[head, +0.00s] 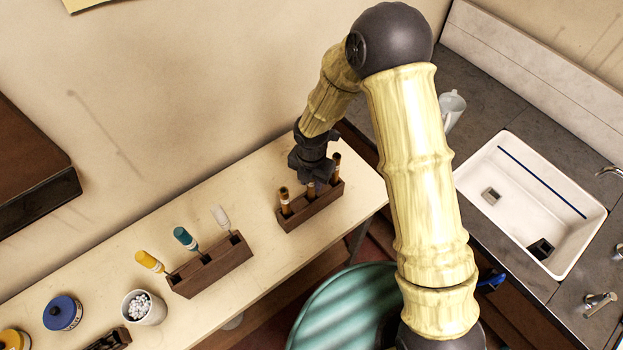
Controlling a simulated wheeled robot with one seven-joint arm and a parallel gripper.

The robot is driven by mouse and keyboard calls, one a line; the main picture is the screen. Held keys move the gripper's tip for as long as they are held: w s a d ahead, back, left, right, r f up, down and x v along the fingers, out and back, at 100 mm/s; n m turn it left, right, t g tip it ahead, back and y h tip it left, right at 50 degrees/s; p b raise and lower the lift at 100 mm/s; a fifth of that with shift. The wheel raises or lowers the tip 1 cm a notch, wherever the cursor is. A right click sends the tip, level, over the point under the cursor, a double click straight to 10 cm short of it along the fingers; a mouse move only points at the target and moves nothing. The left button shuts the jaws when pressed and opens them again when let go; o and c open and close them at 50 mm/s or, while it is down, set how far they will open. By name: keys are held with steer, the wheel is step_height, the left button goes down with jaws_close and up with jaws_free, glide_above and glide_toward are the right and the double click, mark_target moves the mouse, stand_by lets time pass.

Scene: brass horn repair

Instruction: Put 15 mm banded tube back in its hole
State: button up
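A dark wooden rack (313,209) stands near the right end of the cream bench. Three brown tubes show at it: a left tube (285,203), a middle tube (310,191) and a right tube (336,168). The left and right tubes stand upright in the rack. My gripper (310,178) is right over the middle tube and hides its upper part. I cannot tell whether its fingers are closed on it, or how deep that tube sits. Bands and sizes are too small to read, so I cannot tell which tube is the 15 mm one.
A second wooden rack (212,266) holds yellow, teal and white-topped tools. A white cup of pellets (144,307) and a blue-lidded tin (62,313) stand further left. A green striped round object (335,310) is in front of the bench. A sink (530,200) is at right.

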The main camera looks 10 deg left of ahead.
steer(key=shift+o, duration=1.4)
steer(key=shift+r, duration=0.1)
step_height(320, 180, up, 17)
steer(key=b, duration=0.2)
steer(key=shift+r+b, duration=0.15)
steer(key=shift+b, duration=0.2)
steer(key=shift+d, duration=0.1)
